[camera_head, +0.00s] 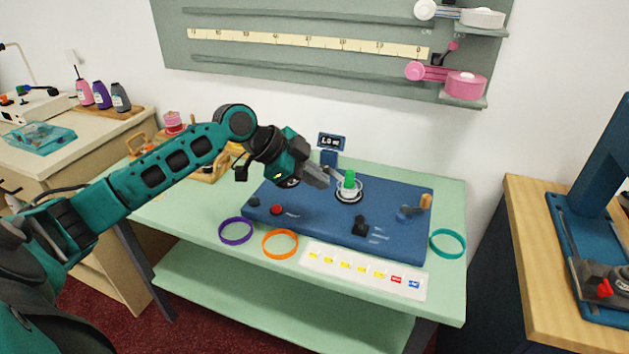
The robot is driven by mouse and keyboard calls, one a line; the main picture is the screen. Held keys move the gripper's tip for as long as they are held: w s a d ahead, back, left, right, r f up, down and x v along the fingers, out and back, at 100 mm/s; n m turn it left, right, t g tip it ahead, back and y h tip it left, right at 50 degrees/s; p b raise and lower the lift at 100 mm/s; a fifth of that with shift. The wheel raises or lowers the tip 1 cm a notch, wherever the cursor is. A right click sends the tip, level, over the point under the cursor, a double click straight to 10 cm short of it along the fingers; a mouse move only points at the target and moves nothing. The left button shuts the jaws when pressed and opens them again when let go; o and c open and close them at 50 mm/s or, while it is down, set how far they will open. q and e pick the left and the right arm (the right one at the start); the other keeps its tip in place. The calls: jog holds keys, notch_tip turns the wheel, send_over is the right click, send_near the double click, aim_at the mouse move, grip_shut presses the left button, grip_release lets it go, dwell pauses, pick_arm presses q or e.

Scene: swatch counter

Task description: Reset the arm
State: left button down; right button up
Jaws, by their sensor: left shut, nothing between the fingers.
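My left arm (165,165) is teal and black. It comes in from the left and reaches over the green table (190,212). My left gripper (325,181) is shut with nothing in it. It points right and down, above the blue board (320,210), just left of a green-topped part (349,181) in a round pale holder. I cannot tell exactly how high it is above the board. The gripper hides part of the board's back left. My right gripper is not in view.
Purple (236,231), orange (280,244) and teal (447,243) rings lie on the table. A white strip with colored swatches (363,271) lies at the front. A small display (331,141) stands behind the board. A wooden counter (540,270) is at right.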

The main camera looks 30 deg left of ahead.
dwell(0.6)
pick_arm(q)
jog(key=s+d+f+n+g+y, duration=0.2)
jog(key=s+d+f+n+g, duration=0.1)
jog(key=s+d+f, duration=1)
jog(key=s+a+n+y, duration=0.2)
jog(key=s+n+y, duration=0.2)
jog(key=s+n, duration=0.8)
jog(key=w+d+f+m+t+h, duration=0.1)
jog(key=w+d+f+m+t, duration=0.2)
jog(key=f+t, duration=0.4)
jog(key=shift+w+f+m+h, duration=0.4)
jog(key=shift+w+f+m, duration=0.3)
jog(key=shift+w+f, duration=0.55)
